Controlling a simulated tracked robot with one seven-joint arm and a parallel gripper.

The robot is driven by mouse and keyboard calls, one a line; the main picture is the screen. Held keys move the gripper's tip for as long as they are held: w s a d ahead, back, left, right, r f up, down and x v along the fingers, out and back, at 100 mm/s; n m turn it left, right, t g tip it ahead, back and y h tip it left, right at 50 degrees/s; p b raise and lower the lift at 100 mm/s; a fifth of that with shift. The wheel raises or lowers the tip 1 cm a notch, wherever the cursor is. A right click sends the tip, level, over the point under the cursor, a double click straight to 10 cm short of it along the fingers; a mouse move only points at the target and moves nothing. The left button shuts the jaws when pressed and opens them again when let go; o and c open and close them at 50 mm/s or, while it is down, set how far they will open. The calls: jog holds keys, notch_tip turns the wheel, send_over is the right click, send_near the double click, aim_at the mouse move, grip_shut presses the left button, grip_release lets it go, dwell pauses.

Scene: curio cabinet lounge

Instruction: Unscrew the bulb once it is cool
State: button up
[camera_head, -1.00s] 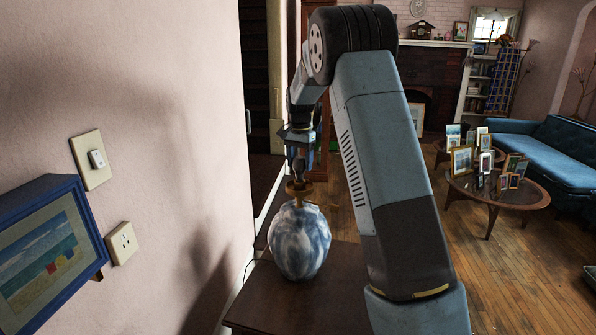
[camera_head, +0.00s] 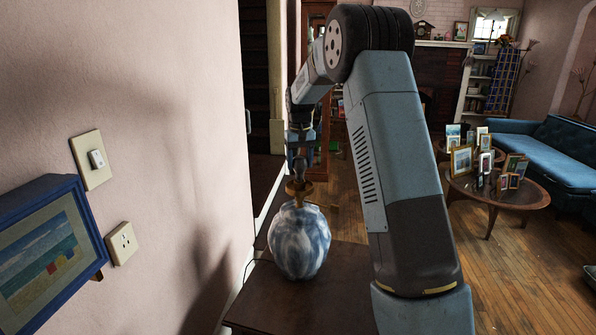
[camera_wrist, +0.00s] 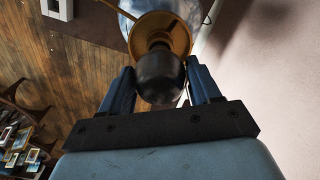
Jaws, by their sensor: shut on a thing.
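The lamp has a round blue-and-white base (camera_head: 298,245) that stands upright on a dark side table (camera_head: 272,300). A brass-coloured fitting (camera_head: 298,190) sits on its top, and it also shows in the wrist view (camera_wrist: 178,33). In the wrist view the dark, rounded bulb (camera_wrist: 160,77) stands in this fitting. My gripper (camera_head: 298,172) is directly above the lamp, pointing down. Its two blue fingers (camera_wrist: 160,88) are on either side of the bulb, shut on it. The bulb is mostly hidden by my gripper in the head view.
A wall runs close on the left, with a switch (camera_head: 96,159), an outlet (camera_head: 122,243) and a blue-framed picture (camera_head: 45,250). A thin cord lies by the wall behind the lamp. Coffee tables with picture frames (camera_head: 499,190) and a blue sofa (camera_head: 548,160) stand far right.

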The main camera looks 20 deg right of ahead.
jog(key=n, duration=1.5)
jog(key=shift+n, duration=0.3)
jog(key=n, duration=0.5)
jog(key=shift+r, duration=0.1)
jog(key=o, duration=1.4)
